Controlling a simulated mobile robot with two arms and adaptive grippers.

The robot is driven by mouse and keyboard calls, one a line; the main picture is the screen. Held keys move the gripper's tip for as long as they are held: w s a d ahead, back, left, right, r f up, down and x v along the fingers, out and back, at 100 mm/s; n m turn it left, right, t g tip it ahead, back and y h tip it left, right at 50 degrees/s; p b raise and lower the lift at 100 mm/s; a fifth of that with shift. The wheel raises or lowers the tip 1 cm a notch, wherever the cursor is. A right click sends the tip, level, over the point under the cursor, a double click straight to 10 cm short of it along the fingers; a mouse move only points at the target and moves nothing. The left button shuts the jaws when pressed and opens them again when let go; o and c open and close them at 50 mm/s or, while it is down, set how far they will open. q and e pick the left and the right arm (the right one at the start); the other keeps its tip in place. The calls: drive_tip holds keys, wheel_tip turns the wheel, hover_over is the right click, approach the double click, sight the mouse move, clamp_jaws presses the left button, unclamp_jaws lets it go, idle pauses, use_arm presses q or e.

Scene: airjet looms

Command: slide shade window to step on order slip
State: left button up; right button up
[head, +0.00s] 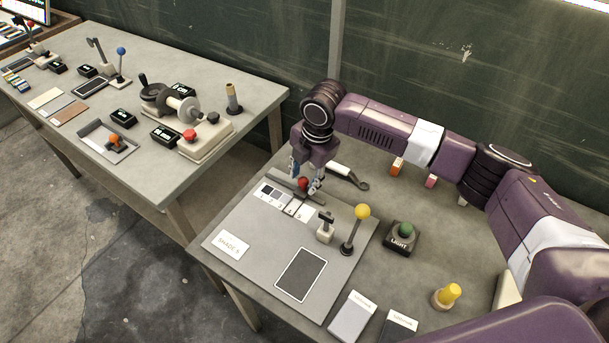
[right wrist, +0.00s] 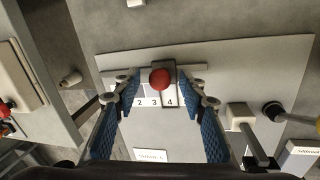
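The red knob (head: 303,184) of the shade window sits on a dark rail at the back of the grey board. In the right wrist view, the red knob (right wrist: 160,78) is on the window's frame, close to the numbers 3 and 4. The shade strip (head: 283,202) runs from dark to light in front of the rail. The order slip (head: 230,244) is a white card reading "SHADE" and a small digit I cannot read surely. My right gripper (head: 305,179) is open, its blue-padded fingers (right wrist: 166,100) on both sides of the knob with gaps. My left gripper is out of view.
On the board stand a small lever (head: 326,228), a yellow-knobbed lever (head: 355,228) and a dark panel (head: 300,274). A green button box (head: 402,238) is to the right. A wrench-like tool (head: 349,175) lies behind. Another table (head: 215,85) stands left.

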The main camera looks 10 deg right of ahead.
drive_tip(key=shift+f, duration=0.15)
clamp_jaws()
idle(0.4)
